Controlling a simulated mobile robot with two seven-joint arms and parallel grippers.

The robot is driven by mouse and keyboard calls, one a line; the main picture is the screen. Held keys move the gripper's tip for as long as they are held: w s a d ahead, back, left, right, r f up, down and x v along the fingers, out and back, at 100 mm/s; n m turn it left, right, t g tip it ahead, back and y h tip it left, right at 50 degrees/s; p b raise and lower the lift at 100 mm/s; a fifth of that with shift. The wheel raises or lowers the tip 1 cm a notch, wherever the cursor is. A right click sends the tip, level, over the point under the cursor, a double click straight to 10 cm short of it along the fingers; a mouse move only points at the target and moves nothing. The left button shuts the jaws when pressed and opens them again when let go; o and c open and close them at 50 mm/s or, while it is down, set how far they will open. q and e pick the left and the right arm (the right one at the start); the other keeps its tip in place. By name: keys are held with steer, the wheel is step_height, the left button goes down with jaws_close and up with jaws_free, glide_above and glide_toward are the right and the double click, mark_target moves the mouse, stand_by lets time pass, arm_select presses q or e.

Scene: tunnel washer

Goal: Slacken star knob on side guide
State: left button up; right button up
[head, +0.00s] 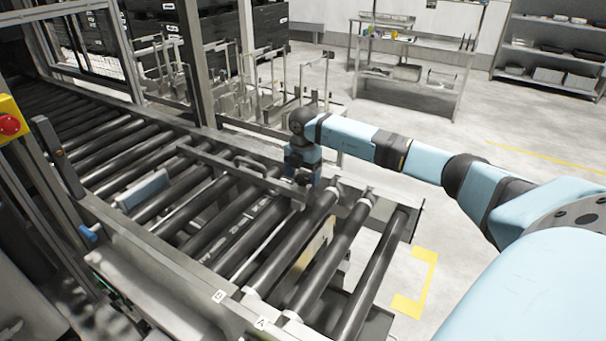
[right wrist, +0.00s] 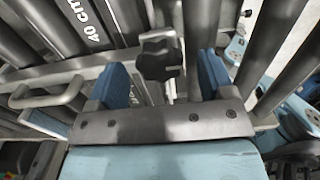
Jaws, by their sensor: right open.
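The black star knob (right wrist: 160,57) shows in the right wrist view, between the two blue fingers of my right gripper (right wrist: 162,76). The fingers are open, with a visible gap on each side of the knob. I cannot tell how far down they reach around it. In the head view my right gripper (head: 302,176) points down at the end of the side guide (head: 232,166), a metal bar above the rollers. There the gripper largely hides the knob. My left gripper is not in view.
A loop handle (head: 250,163) rises from the guide near my right gripper. The roller conveyor (head: 345,235) has a metal side frame (head: 180,290). Upright frames (head: 190,60) stand behind. A bench (head: 415,60) and open floor lie at the back right.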

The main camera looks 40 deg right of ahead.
steer(key=shift+f, duration=0.3)
steer(key=c, duration=0.9)
